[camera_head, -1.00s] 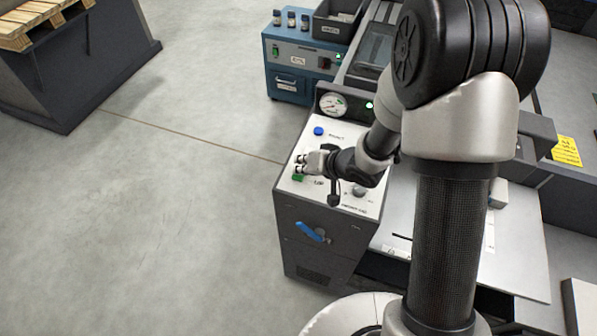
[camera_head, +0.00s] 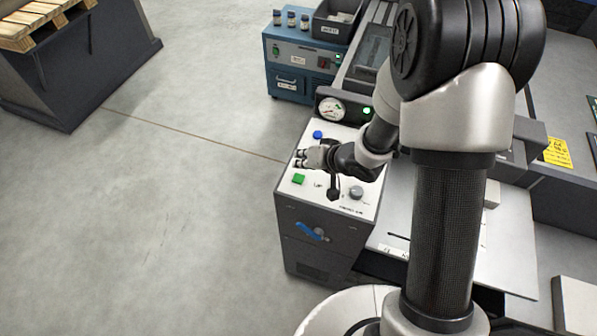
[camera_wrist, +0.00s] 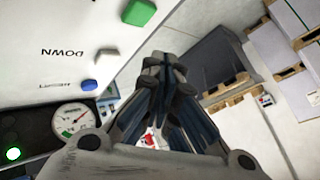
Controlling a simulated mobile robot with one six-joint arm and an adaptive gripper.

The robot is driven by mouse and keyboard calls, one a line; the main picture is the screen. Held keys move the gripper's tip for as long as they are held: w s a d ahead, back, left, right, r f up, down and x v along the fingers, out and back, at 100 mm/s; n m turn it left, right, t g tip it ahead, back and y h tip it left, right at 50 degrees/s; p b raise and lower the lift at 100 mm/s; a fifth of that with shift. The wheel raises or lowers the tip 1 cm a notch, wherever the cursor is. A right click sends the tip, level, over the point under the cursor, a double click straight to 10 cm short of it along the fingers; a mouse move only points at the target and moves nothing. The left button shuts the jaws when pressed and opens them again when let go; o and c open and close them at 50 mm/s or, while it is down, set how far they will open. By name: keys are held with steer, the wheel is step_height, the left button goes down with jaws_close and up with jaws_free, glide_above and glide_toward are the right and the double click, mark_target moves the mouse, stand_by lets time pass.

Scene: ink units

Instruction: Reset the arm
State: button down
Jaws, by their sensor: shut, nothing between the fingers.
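My gripper (camera_head: 300,158) is shut and empty, above the white top of the control cabinet (camera_head: 325,232). In the head view it appears between the blue button (camera_head: 317,134) and the green button (camera_head: 299,179). In the wrist view the gripper (camera_wrist: 163,62) has its fingers together. There the green button (camera_wrist: 138,12) is above it and the blue button (camera_wrist: 89,85) is to its left. My wrist hides part of the panel.
A gauge (camera_head: 331,109) and a lit green lamp (camera_head: 367,111) sit behind the panel. A grey knob (camera_head: 356,192) is at its right and a blue handle (camera_head: 310,231) on its front. A blue box (camera_head: 291,84) with small bottles stands behind.

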steer(key=shift+r+p, duration=0.6)
steer(key=shift+r, duration=0.3)
steer(key=shift+f, duration=0.1)
steer(key=s+d+r+t+h+b, duration=0.1)
steer(key=s+d+r+h, duration=0.25)
steer(key=d+r, duration=0.4)
steer(key=s+d+r+h+b, duration=0.15)
steer(key=d+r+h, duration=0.25)
steer(key=d+r, duration=0.4)
steer(key=s+a+r+g, duration=0.1)
steer(key=s+r, duration=0.2)
steer(key=s, duration=0.7)
steer(key=s+a+r+g, duration=0.1)
steer(key=s+r, duration=0.2)
steer(key=s, duration=0.8)
steer(key=shift+s+g+y, duration=0.2)
steer(key=shift+g+y, duration=0.2)
steer(key=shift+y, duration=0.05)
